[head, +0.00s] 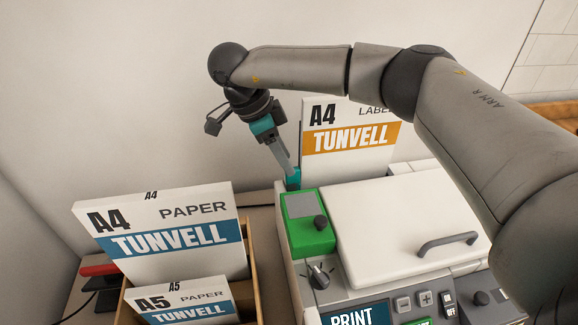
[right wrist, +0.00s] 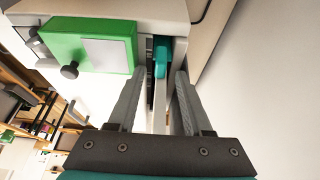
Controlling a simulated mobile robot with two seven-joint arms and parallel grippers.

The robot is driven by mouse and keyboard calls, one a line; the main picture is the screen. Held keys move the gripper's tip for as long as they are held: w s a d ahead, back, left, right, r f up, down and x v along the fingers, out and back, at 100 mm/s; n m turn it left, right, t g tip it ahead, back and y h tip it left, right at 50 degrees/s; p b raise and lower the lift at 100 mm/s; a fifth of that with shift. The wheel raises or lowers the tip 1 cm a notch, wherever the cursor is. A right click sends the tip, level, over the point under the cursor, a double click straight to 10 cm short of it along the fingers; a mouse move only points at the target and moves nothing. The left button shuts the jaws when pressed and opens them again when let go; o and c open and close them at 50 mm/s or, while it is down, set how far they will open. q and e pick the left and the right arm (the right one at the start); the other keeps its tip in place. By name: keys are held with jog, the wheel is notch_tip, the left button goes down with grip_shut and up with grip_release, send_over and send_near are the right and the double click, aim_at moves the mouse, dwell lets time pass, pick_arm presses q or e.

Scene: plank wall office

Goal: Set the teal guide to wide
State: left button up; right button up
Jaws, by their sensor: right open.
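The teal guide (head: 294,180) is a small teal piece at the back left edge of the white printer (head: 400,220), just behind the green block. It also shows in the right wrist view (right wrist: 160,55), standing by a dark slot. My right gripper (head: 288,168) points down at it from above. In the right wrist view its two grey fingers (right wrist: 159,76) are apart, with the teal guide lined up between their tips. I see no contact, and cannot tell how far the fingers reach past the guide. My left gripper is not in view.
The green block (head: 312,222) with a dark knob is close to the fingers. An A4 label pack (head: 350,140) stands behind the printer. A wooden box (head: 252,262) with A4 and A5 paper packs is at the left. The wall is close behind.

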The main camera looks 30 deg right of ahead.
jog(key=shift+x, duration=1.5)
jog(key=shift+c, duration=0.2)
grip_shut()
jog(key=shift+r, duration=0.1)
